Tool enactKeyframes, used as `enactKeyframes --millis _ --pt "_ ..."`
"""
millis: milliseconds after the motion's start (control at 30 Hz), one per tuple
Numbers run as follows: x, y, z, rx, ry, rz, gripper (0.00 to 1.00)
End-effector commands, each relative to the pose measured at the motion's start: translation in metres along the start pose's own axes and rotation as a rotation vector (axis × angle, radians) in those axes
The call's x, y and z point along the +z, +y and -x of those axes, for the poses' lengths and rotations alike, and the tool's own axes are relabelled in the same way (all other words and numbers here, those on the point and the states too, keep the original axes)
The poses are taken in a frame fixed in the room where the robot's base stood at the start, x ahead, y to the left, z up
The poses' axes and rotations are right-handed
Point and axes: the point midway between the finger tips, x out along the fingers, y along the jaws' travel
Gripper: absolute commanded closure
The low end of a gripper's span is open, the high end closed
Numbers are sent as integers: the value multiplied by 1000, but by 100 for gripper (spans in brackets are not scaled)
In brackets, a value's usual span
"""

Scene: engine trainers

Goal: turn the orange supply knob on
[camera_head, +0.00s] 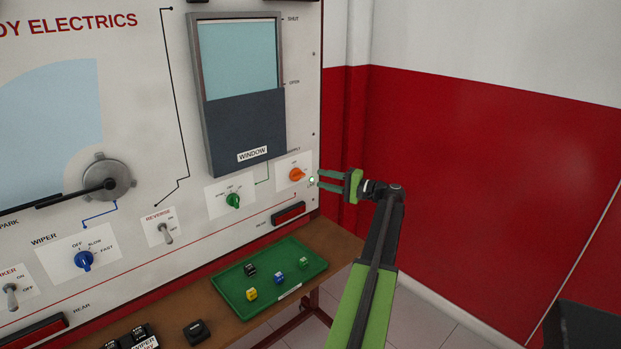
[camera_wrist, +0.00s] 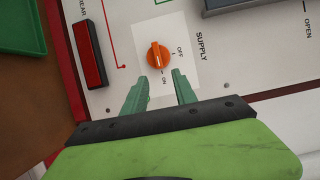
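The orange supply knob (camera_head: 297,174) sits on a white plate at the right edge of the panel, below the window unit. In the wrist view the knob (camera_wrist: 158,56) shows with OFF and ON printed beside it and SUPPLY on the plate. Its exact setting is hard to tell. My gripper (camera_head: 318,180) is just right of the knob in the head view. In the wrist view its two green fingers (camera_wrist: 159,82) are spread apart, with nothing between them. The knob lies just beyond the fingertips and appears clear of them.
A green knob (camera_head: 233,200), a blue wiper knob (camera_head: 84,260) and a reverse toggle (camera_head: 166,234) are on the panel. A red lamp (camera_head: 288,214) is below the supply plate. A green tray (camera_head: 234,296) with small blocks lies on the bench. A red wall stands at right.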

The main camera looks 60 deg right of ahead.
Motion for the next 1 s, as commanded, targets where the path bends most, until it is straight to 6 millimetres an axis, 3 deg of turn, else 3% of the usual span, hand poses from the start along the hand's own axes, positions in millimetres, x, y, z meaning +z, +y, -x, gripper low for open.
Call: enactKeyframes --millis 200,400,600,1000 --pt "0 0 63 -1 2 0 66" --pt "-1 0 99 -1 1 0 66" --pt "0 0 110 -1 0 0 66" --pt "0 0 109 -1 0 0 66"
